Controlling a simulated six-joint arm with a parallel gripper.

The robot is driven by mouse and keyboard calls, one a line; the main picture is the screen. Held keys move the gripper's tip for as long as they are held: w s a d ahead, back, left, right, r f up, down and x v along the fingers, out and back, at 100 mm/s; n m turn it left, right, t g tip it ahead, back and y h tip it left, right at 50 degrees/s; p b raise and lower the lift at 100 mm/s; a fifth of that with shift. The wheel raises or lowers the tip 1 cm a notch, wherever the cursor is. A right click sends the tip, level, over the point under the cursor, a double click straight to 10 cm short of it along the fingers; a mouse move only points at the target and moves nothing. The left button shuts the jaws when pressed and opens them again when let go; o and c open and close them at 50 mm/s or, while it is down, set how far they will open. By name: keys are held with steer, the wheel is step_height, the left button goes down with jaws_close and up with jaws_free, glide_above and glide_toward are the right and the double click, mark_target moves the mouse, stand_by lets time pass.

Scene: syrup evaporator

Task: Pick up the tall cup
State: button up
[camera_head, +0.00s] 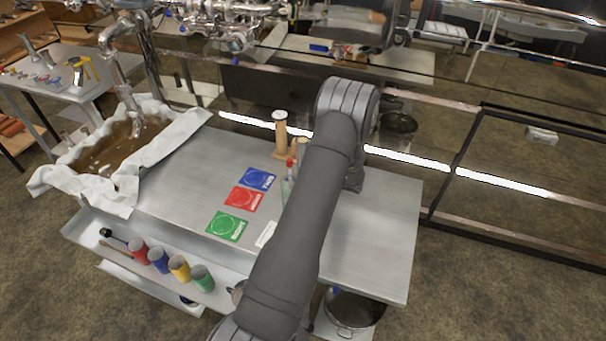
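A tall, narrow tan cylinder (281,130) with a pale top stands upright near the back edge of the metal table; I cannot tell for sure that it is the tall cup. A shorter tan piece (302,146) stands just right of it, partly behind a clear bottle (287,185) with a red top. Red (138,250), blue (159,260), yellow (179,267) and green (202,277) cups stand in a row on the front shelf. My arm rises across the table and bends down at its far end. My gripper is hidden behind the arm.
The metal table (380,235) has bare room left and right of my arm. Blue (258,179), red (244,198) and green (227,226) cards lie on it. A cloth-draped basin (160,150) stands at left. A pot (352,312) sits below the front edge.

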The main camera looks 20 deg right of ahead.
jaws_close()
steer(key=shift+r, duration=0.2)
stand_by(0.4)
steer(key=shift+r, duration=1.7)
steer(key=shift+d+r, duration=0.1)
steer(key=shift+r, duration=0.15)
steer(key=a+r+v, duration=0.1)
steer(key=v, duration=1.2)
steer(key=shift+r, duration=0.25)
